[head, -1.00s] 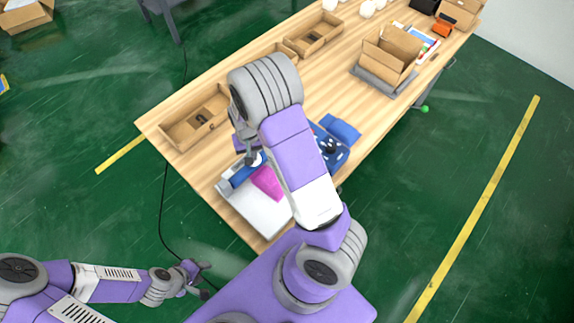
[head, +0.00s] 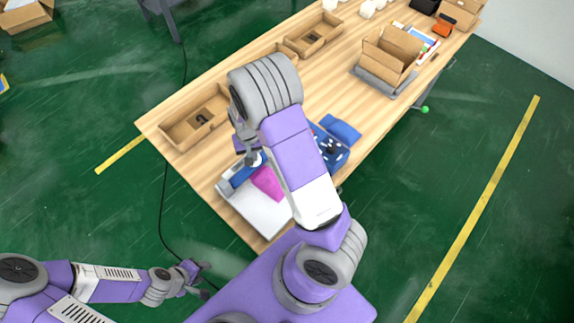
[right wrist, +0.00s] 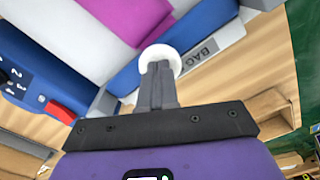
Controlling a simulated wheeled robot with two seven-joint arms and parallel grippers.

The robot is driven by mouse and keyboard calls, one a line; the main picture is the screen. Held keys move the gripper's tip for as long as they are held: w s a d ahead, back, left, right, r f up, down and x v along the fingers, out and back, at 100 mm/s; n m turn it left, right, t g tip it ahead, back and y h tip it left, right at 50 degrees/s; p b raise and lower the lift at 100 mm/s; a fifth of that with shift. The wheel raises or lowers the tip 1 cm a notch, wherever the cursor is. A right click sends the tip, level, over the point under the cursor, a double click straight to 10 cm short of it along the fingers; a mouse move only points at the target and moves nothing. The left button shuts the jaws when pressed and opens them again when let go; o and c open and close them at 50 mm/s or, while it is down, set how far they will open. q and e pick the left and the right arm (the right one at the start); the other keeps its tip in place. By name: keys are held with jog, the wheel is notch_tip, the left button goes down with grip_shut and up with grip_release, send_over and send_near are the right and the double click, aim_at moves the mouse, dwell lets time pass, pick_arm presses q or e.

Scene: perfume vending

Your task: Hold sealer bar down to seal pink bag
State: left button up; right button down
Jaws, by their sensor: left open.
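The pink bag (head: 266,182) lies on the white sealer platform (head: 262,214) at the near end of the table. It also shows at the top of the right wrist view (right wrist: 135,15), its edge by the blue sealer bar (right wrist: 200,30). My right gripper (right wrist: 160,72) has its fingers together, at the bar's round white knob (right wrist: 162,50). They overlap the knob in the picture; I cannot tell how hard they press. The head view shows this gripper (head: 253,158) only small, beside the sealer. My left gripper (head: 194,278) is open and empty, low at the left, off the table.
The blue sealer body (right wrist: 30,75) has numbered marks and a red switch (right wrist: 60,112). Cardboard trays (head: 185,128) line the table's left edge. A blue holder (head: 330,150) lies beyond my right arm. An open carton (head: 388,55) stands farther back.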

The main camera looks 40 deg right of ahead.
jog(key=shift+r+p, duration=2.05)
jog(key=shift+r, duration=0.5)
notch_tip(320, 180, up, 4)
jog(key=p, duration=0.3)
jog(key=shift+f, duration=0.1)
